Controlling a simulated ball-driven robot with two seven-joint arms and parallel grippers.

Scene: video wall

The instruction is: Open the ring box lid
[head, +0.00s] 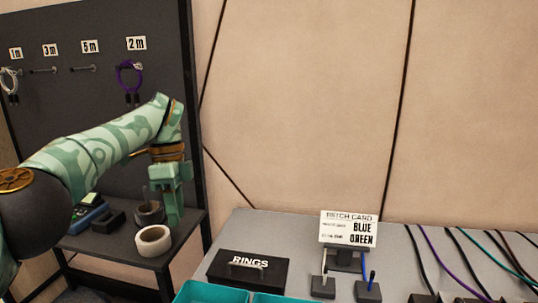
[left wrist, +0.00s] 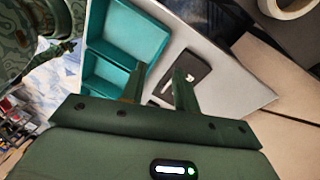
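The ring box (head: 248,268) is a low black box with white "RINGS" lettering, at the left of the grey table in the head view. Its lid looks shut. My left gripper (head: 173,218) hangs fingers-down to the left of the box and higher, over the side stand, apart from the box. In the left wrist view, the two fingers of my left gripper (left wrist: 158,73) are spread with nothing held between them. My right gripper is not in view.
Teal trays (head: 205,291) stand in front of the box. A patch card sign (head: 348,229), small black blocks and several cables occupy the table's middle and right. A side stand (head: 125,249) holds a tape roll (head: 153,241). A dark pegboard (head: 100,20) stands behind it.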

